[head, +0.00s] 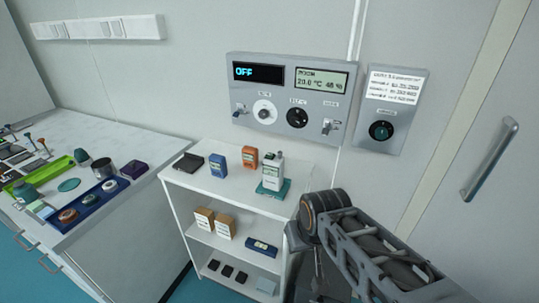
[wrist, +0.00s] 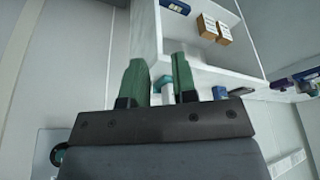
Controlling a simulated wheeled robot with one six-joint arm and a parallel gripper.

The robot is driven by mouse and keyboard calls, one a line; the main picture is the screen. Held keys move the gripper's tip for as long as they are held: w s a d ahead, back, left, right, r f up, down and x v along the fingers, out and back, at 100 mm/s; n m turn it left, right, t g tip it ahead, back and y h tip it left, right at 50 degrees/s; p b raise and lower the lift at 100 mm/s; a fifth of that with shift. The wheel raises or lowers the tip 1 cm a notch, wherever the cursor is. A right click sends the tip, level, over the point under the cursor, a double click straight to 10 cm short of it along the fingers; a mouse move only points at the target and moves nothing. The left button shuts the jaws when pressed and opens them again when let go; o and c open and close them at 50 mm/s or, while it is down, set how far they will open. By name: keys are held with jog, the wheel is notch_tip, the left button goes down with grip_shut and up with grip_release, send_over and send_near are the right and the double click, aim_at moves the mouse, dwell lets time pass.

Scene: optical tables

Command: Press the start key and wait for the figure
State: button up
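No part labelled as a start key is readable. A white handheld instrument (head: 272,172) with a small display stands on a teal base on top of the white shelf unit. A blue instrument (head: 217,165) and an orange one (head: 249,157) stand to its left. Their keys and figures are too small to read. My gripper (wrist: 159,75) shows in the wrist view with its two green fingers apart. A white and teal thing, seemingly the white instrument (wrist: 166,88), appears beyond the gap, not held. In the head view my arm is right of the shelf unit; the fingertips are not clear.
A wall panel (head: 287,101) has a display reading OFF, a room readout, knobs and toggles. A second panel (head: 391,110) with a dark knob is right of it. The shelf unit (head: 205,182) also bears a black case (head: 188,163). A cluttered bench stands left.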

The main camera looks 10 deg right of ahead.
grip_shut()
dwell(0.8)
